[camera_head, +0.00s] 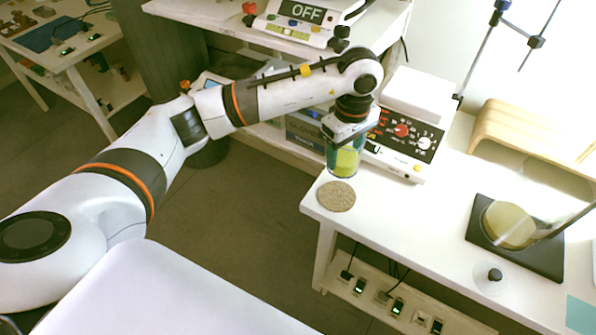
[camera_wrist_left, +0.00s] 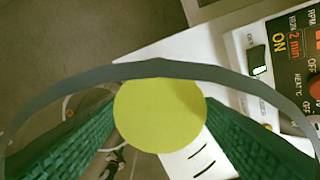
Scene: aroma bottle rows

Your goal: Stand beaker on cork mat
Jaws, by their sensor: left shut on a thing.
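The beaker (camera_head: 345,163) is clear glass with yellow-green liquid inside. My left gripper (camera_head: 346,139) comes from above and is shut on it, holding it upright. In the left wrist view the round yellow liquid of the beaker (camera_wrist_left: 160,115) lies between the green textured finger pads of the gripper (camera_wrist_left: 160,135), inside a grey rim. The round, speckled cork mat (camera_head: 336,196) lies bare at the near left corner of the white table. The beaker's bottom appears just beyond the mat's far edge; its height above the table is hard to tell. My right gripper is out of view.
A hotplate device (camera_head: 405,135) with a dark dial panel stands close right of the beaker; it also shows in the left wrist view (camera_wrist_left: 285,70). Farther right are a black plate (camera_head: 540,255) with a large glass vessel and a wooden stand (camera_head: 535,140). Table between is clear.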

